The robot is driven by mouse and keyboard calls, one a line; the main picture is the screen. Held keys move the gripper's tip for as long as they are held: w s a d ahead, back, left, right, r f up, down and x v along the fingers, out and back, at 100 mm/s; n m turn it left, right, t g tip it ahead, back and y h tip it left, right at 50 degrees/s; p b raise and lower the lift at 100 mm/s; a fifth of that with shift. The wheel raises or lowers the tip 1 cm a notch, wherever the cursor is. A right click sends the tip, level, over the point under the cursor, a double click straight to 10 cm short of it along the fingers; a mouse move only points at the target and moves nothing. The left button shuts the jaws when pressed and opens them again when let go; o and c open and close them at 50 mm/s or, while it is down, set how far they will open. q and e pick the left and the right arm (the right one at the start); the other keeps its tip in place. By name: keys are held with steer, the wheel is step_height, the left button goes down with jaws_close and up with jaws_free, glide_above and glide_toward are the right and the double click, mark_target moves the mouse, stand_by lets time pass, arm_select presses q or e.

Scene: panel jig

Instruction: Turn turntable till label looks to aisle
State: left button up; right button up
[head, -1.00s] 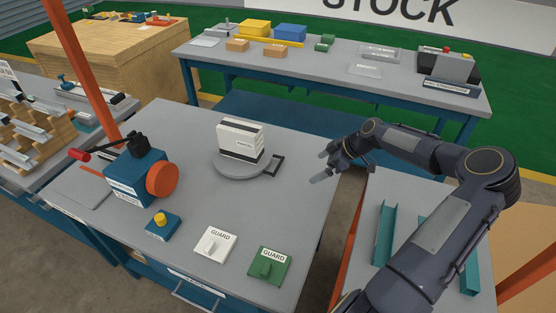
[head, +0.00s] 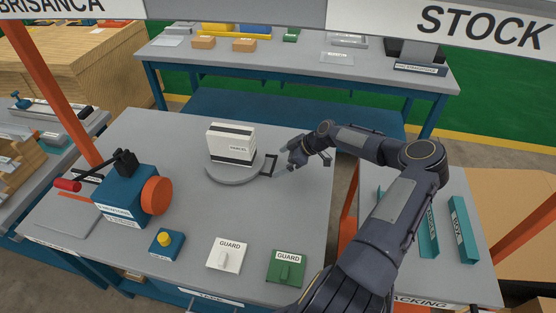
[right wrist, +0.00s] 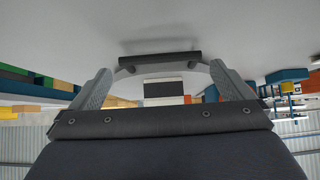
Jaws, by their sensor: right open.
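The grey round turntable (head: 232,175) lies on the near workbench. A white box with dark bands (head: 231,144) stands upright on it, its label reading "PARCEL" on the face towards me. A dark handle (head: 270,165) sticks out at the turntable's right edge. My right gripper (head: 281,171) is just right of the handle. In the right wrist view, the fingers of my right gripper (right wrist: 166,88) are apart, and the dark handle bar (right wrist: 160,61) shows beyond and between them. I cannot tell whether they touch it. My left gripper is not in view.
A blue device with an orange disc (head: 128,193) stands at the left. A yellow-button box (head: 166,243), a white guard plate (head: 225,255) and a green guard plate (head: 287,268) lie along the front. The grey bench top (head: 285,215) is bare right of centre.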

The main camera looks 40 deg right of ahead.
steer(key=shift+x, duration=1.05)
steer(key=shift+c, duration=0.3)
steer(key=c, duration=1)
